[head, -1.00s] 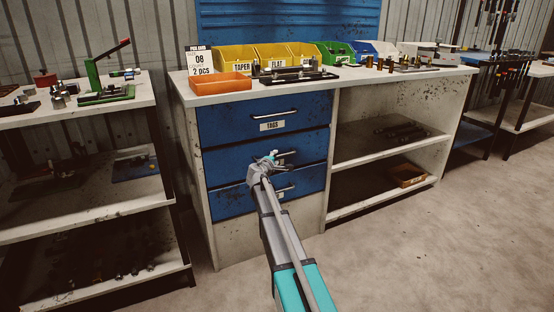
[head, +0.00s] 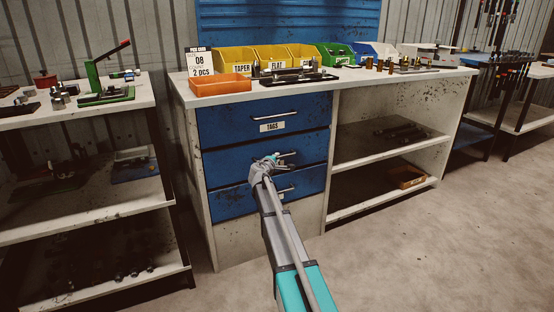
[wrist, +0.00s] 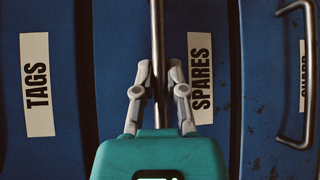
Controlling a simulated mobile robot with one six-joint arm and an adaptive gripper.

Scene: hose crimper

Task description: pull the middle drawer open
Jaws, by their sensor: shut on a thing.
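The middle drawer (head: 226,163) is a blue front in the white workbench, between two other blue drawers. Its label reads SPARES in the wrist view. Its metal bar handle (wrist: 156,35) runs upright in the wrist view, between the two grey fingers. My gripper (head: 275,158) is at this handle, and in the wrist view my gripper (wrist: 160,75) is shut on the bar. In the head view my wrist and gripper hide part of the drawer front and handle. I cannot tell whether the drawer stands out from the cabinet.
The top drawer (head: 225,117), labelled TAGS, is above, and the bottom drawer (head: 226,203) with its own handle (wrist: 309,70) is below. Open shelves (head: 385,160) are at right, and a shelving table (head: 90,219) is at left. The floor in front is clear.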

